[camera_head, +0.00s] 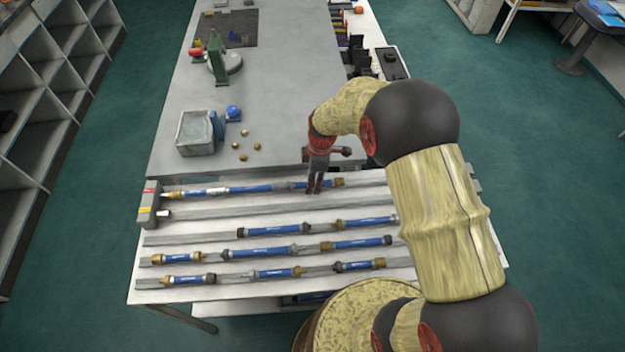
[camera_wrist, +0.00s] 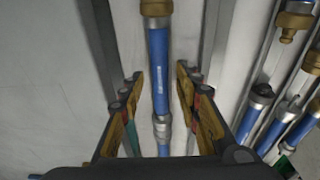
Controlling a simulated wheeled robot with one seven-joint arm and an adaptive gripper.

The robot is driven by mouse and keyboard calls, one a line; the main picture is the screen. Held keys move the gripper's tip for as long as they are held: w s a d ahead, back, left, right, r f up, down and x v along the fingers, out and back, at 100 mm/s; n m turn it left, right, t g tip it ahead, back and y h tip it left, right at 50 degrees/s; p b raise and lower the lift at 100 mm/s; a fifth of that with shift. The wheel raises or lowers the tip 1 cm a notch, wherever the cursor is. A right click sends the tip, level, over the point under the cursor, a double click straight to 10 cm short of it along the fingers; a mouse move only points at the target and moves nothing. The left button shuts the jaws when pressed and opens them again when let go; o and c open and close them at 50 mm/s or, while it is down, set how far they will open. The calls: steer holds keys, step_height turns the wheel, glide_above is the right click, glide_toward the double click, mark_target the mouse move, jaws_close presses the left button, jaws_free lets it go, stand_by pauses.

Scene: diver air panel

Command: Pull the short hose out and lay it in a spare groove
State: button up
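A line of blue hoses with silver and brass fittings lies along the back groove, starting at a grey end block (camera_head: 149,203). One blue hose (camera_head: 250,188) shows left of my gripper (camera_head: 316,187), and a brass end (camera_head: 339,182) shows to its right. In the wrist view my gripper (camera_wrist: 158,85) is open, its fingers on either side of a blue hose (camera_wrist: 159,65). That hose has a brass end at the top and a silver coupling (camera_wrist: 162,130) below. I cannot tell whether the fingers touch it. An empty groove (camera_head: 240,209) runs just in front.
More hoses lie in the nearer grooves, including a blue one (camera_head: 270,230). A grey bin (camera_head: 195,133), a blue ball (camera_head: 233,111) and brass pieces (camera_head: 243,157) sit on the bench behind. A green stand (camera_head: 217,65) is farther back.

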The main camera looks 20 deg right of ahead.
jaws_close()
stand_by(0.4)
steer(key=shift+o, duration=0.9)
jaws_free()
steer(key=shift+r, duration=0.1)
steer(key=r, duration=0.2)
steer(key=r+p, duration=0.1)
steer(key=r, duration=0.2)
steer(key=d+r, duration=0.1)
steer(key=r, duration=0.1)
steer(key=shift+s+r+p, duration=0.1)
steer(key=shift+r+p, duration=0.2)
steer(key=shift+p, duration=0.05)
